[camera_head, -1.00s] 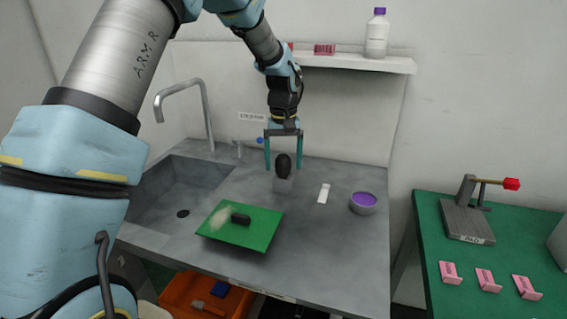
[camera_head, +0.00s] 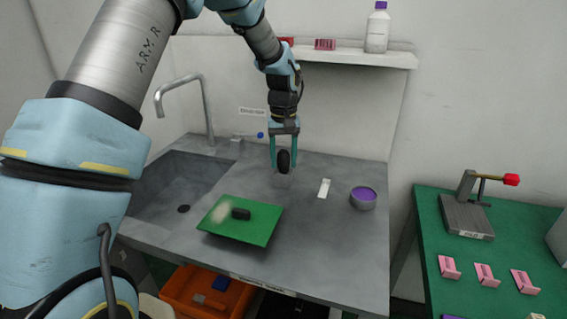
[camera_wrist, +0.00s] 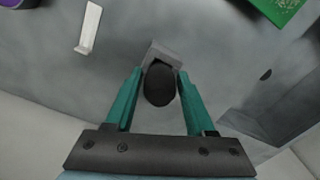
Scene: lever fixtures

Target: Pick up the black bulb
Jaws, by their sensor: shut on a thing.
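The black bulb (camera_head: 284,161) is an egg-shaped dark thing above a small grey block (camera_head: 283,181) on the grey counter. My gripper (camera_head: 284,164) points down with its teal fingers on either side of the bulb, shut on it. In the wrist view the bulb (camera_wrist: 160,85) lies between the two fingers, with the grey block (camera_wrist: 165,55) just beyond it. I cannot tell whether the bulb still touches the block.
A green board (camera_head: 257,225) with a black piece (camera_head: 241,214) lies in front. A white strip (camera_head: 324,188) and a bowl with purple contents (camera_head: 363,197) are to the right. The sink (camera_head: 178,188) and its tap (camera_head: 204,105) are to the left. A shelf (camera_head: 360,58) hangs above.

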